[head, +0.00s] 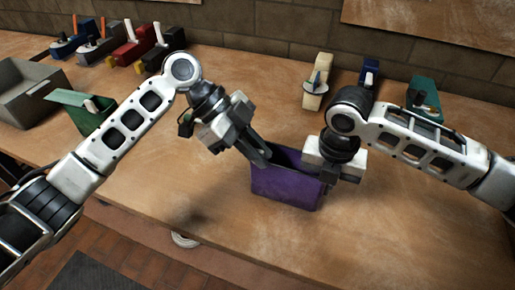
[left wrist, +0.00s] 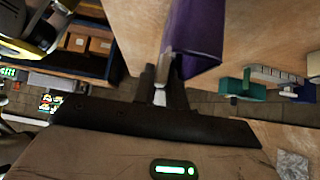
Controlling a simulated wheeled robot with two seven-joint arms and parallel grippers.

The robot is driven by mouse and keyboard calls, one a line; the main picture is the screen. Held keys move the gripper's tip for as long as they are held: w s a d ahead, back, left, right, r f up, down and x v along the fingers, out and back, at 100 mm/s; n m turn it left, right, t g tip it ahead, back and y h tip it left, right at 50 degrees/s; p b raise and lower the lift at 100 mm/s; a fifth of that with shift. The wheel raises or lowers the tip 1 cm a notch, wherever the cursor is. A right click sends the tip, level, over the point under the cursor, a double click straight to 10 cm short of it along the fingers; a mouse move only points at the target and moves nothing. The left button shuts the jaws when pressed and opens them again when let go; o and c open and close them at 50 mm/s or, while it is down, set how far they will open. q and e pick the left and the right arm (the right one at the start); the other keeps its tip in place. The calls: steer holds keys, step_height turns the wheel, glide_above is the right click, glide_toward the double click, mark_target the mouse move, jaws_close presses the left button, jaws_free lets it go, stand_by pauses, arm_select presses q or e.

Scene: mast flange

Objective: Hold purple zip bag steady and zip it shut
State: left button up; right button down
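The purple zip bag (head: 284,188) stands upright on the wooden table, its top open with a dark inside showing. My left gripper (head: 262,158) reaches down to the bag's upper left corner. Its dark fingers are close together there, with the bag's edge between them. The left wrist view shows the purple bag (left wrist: 200,38) right at the left fingertips (left wrist: 166,82), with a small pale grey piece beside them. My right gripper (head: 326,178) is at the bag's right end. Its fingers are mostly hidden, so its grip is unclear. The zip slider is not clearly visible.
A grey bin (head: 25,92) and a green object (head: 82,108) stand at the left. Several coloured tools line the back left. A cream tool (head: 317,85) and a teal tool (head: 424,98) stand behind my right arm. The table front is clear.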

arm_select(q)
jaws_close()
steer(key=d, duration=0.2)
steer(key=s+d, duration=0.1)
steer(key=shift+s+d, duration=0.15)
steer(key=shift+d, duration=0.2)
steer(key=o, duration=0.5)
jaws_free()
steer(key=shift+o, duration=0.2)
steer(key=shift+a+r, duration=0.1)
steer(key=v, duration=1.2)
